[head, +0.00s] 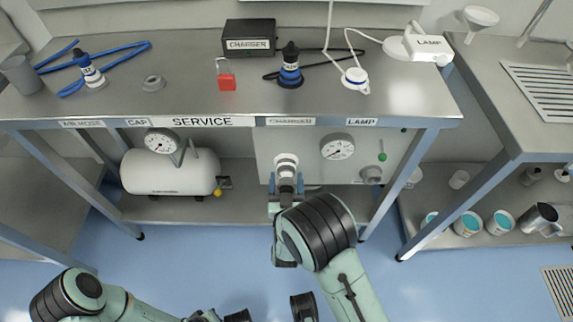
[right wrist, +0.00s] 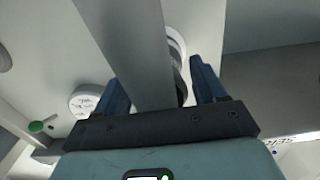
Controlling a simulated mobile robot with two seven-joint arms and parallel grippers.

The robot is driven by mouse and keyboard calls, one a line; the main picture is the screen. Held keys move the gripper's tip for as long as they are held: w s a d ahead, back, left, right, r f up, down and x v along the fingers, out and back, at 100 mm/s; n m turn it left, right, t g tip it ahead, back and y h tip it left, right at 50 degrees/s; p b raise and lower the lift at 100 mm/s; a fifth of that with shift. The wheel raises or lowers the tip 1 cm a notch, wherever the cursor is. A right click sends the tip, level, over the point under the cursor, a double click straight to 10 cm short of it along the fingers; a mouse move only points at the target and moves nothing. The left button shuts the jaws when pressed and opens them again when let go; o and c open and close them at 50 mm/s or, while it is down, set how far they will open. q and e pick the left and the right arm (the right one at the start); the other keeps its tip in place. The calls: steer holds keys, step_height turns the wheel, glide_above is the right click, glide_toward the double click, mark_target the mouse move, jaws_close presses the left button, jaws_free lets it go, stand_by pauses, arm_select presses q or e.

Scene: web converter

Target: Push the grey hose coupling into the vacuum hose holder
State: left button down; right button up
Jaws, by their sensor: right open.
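A white ring-shaped fitting, apparently the vacuum hose holder (head: 286,159), sits on the grey panel under the service bench. A short grey piece, which looks like the hose coupling (head: 286,173), is directly in front of it. How deep it sits in the ring is unclear. My right gripper (head: 286,186) is open, with its blue fingers around the grey piece. In the right wrist view, the white ring (right wrist: 176,45) and a dark rim (right wrist: 181,82) show between the fingers, partly hidden by a wide grey bar (right wrist: 130,50). My left arm is low at the left, its gripper largely cut off by the bottom edge.
A gauge (head: 337,147) and a green knob (head: 382,157) are right of the fitting. A white tank (head: 170,174) is on the left. The bench edge (head: 190,122) overhangs above, and a lower shelf (head: 235,211) runs beneath. Blue floor in front is open.

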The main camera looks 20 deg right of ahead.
steer(key=c, duration=1.2)
steer(key=shift+p+v, duration=0.4)
steer(key=shift+v, duration=1.9)
arm_select(q)
steer(key=shift+r, duration=0.75)
arm_select(e)
steer(key=shift+v, duration=2.2)
